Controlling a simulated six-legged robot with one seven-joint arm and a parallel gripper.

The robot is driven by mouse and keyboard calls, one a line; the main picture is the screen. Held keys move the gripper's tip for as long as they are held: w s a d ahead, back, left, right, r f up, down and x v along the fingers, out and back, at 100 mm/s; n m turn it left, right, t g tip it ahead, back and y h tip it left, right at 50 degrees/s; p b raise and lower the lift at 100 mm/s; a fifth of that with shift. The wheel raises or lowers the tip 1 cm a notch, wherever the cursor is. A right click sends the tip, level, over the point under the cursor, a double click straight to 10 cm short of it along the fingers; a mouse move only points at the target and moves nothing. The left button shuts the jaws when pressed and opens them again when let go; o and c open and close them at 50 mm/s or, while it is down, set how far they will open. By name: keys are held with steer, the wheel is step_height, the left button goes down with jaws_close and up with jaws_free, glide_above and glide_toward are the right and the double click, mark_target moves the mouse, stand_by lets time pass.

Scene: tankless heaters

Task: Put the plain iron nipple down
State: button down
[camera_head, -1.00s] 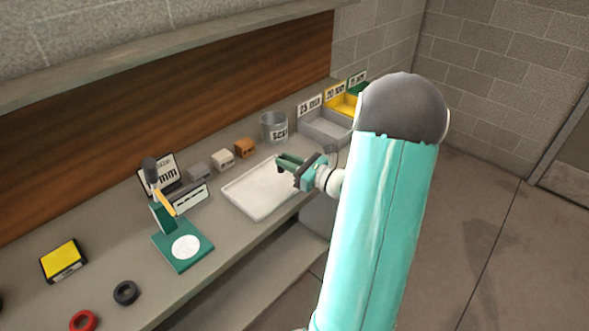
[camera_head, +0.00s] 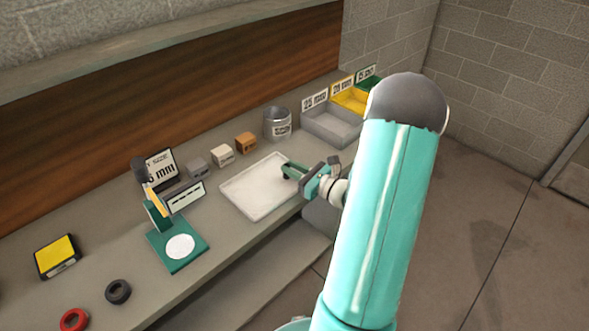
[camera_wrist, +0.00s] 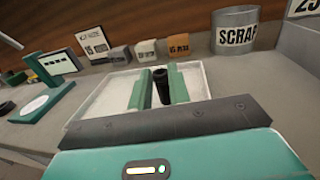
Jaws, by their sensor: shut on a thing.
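The plain iron nipple is a short dark tube; it shows in the wrist view (camera_wrist: 161,88) between the two green fingers of my gripper (camera_wrist: 159,84). The fingers are shut on it. In the head view my gripper (camera_head: 290,172) is over the right part of a white tray (camera_head: 248,191), near its right edge; the nipple is mostly hidden there by the fingers. The tray also shows behind and around the fingers in the wrist view (camera_wrist: 95,98). I cannot tell whether the nipple touches the tray floor.
A green gauge stand (camera_head: 178,246) stands left of the tray. Small grey, white and orange blocks (camera_head: 222,154) line its back. A metal SCRAP can (camera_head: 277,124) and labelled bins (camera_head: 333,124) stand behind right. Black (camera_head: 118,291) and red (camera_head: 74,320) rings lie front left. The tray's left part is clear.

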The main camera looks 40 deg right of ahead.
steer(key=shift+f, duration=0.6)
steer(key=c, duration=1.3)
jaws_free()
steer(key=shift+f, duration=0.15)
